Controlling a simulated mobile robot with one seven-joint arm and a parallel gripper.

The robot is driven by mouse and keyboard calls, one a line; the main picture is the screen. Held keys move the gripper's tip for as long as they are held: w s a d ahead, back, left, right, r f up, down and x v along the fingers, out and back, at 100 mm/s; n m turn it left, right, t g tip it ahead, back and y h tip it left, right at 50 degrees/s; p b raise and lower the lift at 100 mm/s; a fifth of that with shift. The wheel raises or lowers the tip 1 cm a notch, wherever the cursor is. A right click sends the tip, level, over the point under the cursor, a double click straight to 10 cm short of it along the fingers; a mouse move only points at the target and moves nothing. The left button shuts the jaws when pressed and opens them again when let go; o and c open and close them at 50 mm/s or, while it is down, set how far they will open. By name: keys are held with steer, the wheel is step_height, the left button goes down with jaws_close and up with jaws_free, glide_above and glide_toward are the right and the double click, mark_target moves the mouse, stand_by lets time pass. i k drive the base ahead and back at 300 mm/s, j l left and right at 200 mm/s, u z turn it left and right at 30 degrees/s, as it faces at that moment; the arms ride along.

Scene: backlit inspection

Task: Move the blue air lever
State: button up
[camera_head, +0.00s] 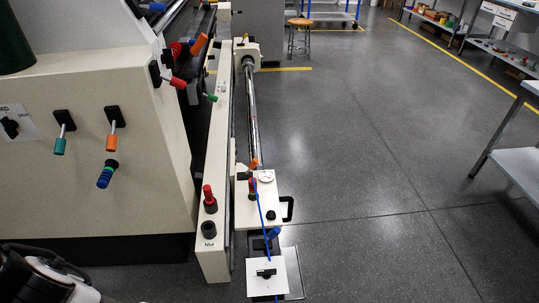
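A small blue lever handle (274,232) shows at the lower middle, on a dark fitting between a cream block above it and a white plate below it. A thin blue hose (264,222) runs down past it on its left. I cannot tell from labels which one is the air lever. A white and black part, likely of my arm, shows at the bottom left corner. My gripper's fingers are not in view, and nothing touches either blue handle.
The cream machine (150,190) fills the left, with teal (59,146) and orange (112,143) levers.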

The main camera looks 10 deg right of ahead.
mark_target(275, 230)
steer(key=l+u, duration=0.5)
steer(key=l, duration=1.15)
steer(key=k, duration=0.35)
